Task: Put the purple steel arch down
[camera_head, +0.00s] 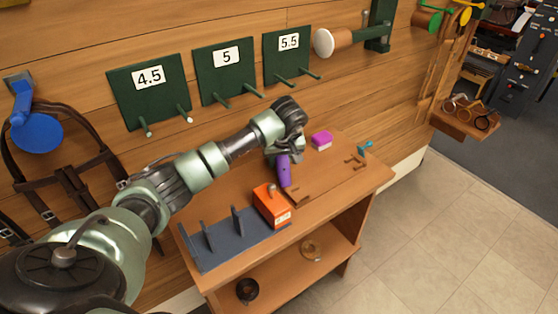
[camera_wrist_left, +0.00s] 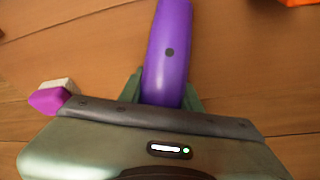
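The purple steel arch (camera_head: 284,171) is in my left gripper (camera_head: 279,153), over the bench to the right of the orange block. In the left wrist view the arch (camera_wrist_left: 170,50) lies between the two green fingers of the gripper (camera_wrist_left: 162,92), which press on its near end. The rest of the arch runs out past the top edge of that view. I cannot tell whether its lower end touches the bench top (camera_head: 345,180). My right gripper is not in view.
An orange block (camera_head: 271,205) stands by a dark rack with upright dividers (camera_head: 238,252). A magenta-and-white block (camera_head: 321,141), small brown pieces and a teal item (camera_head: 365,148) are further right. Green numbered panels (camera_head: 149,91) with pegs hang on the wall. The bench's right front is clear.

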